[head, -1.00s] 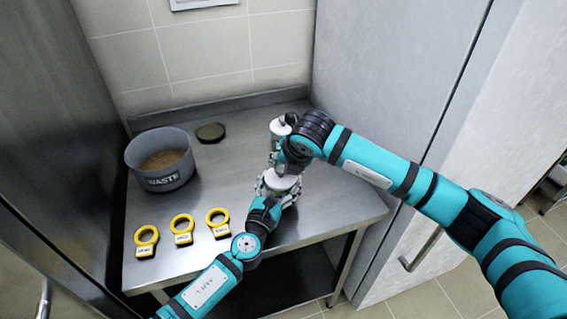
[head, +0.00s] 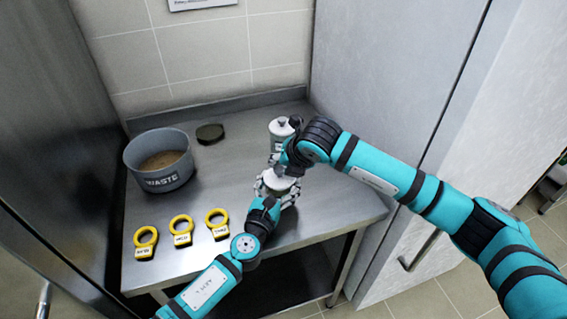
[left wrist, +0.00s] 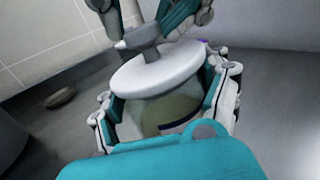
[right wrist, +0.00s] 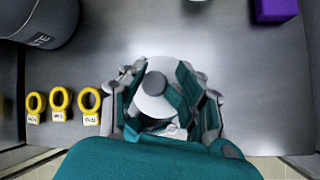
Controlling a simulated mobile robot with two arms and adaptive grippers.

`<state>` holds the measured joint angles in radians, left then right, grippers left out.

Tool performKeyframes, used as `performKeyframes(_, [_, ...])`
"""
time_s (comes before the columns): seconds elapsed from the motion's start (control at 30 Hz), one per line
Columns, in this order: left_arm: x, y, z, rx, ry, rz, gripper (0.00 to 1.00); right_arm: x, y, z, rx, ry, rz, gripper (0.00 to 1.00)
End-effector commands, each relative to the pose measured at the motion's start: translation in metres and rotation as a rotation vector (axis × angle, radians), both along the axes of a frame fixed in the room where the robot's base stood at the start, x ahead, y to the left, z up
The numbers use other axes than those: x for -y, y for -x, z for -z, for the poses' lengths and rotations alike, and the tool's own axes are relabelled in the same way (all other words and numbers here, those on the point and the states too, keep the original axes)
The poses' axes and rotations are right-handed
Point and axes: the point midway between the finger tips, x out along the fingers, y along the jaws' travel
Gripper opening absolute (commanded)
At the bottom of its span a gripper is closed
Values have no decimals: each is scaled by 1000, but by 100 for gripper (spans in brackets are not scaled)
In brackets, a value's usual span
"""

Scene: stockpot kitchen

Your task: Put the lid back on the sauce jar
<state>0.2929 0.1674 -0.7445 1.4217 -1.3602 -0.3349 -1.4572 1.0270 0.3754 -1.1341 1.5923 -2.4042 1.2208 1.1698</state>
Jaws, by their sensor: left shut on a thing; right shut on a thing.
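The sauce jar (left wrist: 170,115) is clear with greenish-brown contents and stands upright on the steel table. My left gripper (left wrist: 166,105) is shut around its sides; it also shows in the head view (head: 276,188). The lid (left wrist: 155,75) is a white disc with a grey knob, lying nearly level at the jar's mouth. From above, the lid (right wrist: 152,104) hides the mouth, and I cannot tell whether it is fully seated. My right gripper (right wrist: 158,90) is shut on the lid from above. In the head view the grippers mostly hide jar and lid.
A grey WASTE pot (head: 165,181) stands at the left, with a dark round disc (head: 210,133) behind it. Three yellow labelled rings (head: 182,230) lie at the front left. A white canister (head: 281,128) stands just behind my grippers. A purple block (right wrist: 275,9) lies at the far right.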

Motion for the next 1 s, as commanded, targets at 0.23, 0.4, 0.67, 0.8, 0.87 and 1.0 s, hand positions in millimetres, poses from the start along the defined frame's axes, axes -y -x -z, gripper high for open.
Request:
performKeyframes(0.23, [2,0,-4,6,4,3,18,0,0,6,0,-7,-2,0])
performKeyframes(0.4, [2,0,-4,6,4,4,18,1,0,10,2,-11,-4,0])
performKeyframes(0.67, [3,0,-4,7,4,6,18,2,0,14,-1,-10,-3,0])
performKeyframes(0.8, [3,1,-4,7,3,6,18,3,0,15,-3,-8,-2,0])
performKeyframes(0.87, [4,1,-4,7,3,6,18,3,0,15,-3,-8,-2,0])
performKeyframes(1.0, [4,1,-4,7,3,7,18,3,0,15,-3,-7,-1,38])
